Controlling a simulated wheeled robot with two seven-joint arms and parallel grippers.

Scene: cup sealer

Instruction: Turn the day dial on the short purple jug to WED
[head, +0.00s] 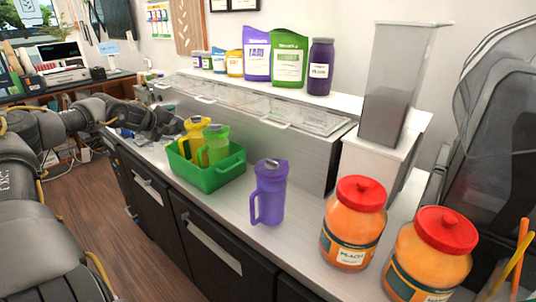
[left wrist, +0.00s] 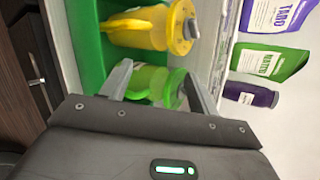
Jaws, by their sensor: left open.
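The short purple jug (head: 270,196) stands upright on the counter in the head view, right of the green bin, with its handle to the left. Its lid has a grey piece on top; any day marks are too small to read. The jug does not show in the left wrist view. My left gripper (head: 172,128) is at the bin's far left side in the head view, well apart from the purple jug. In the left wrist view its two fingers (left wrist: 157,82) are spread, with a green jug (left wrist: 150,82) beyond and between them. My right gripper is not in view.
The green bin (head: 212,180) holds a yellow jug (head: 192,135) and the green jug (head: 216,143). Two orange jars with red lids, one labelled peach (head: 350,228), stand right of the purple jug. Behind is a raised shelf (head: 345,128) with pouches. Counter around the purple jug is clear.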

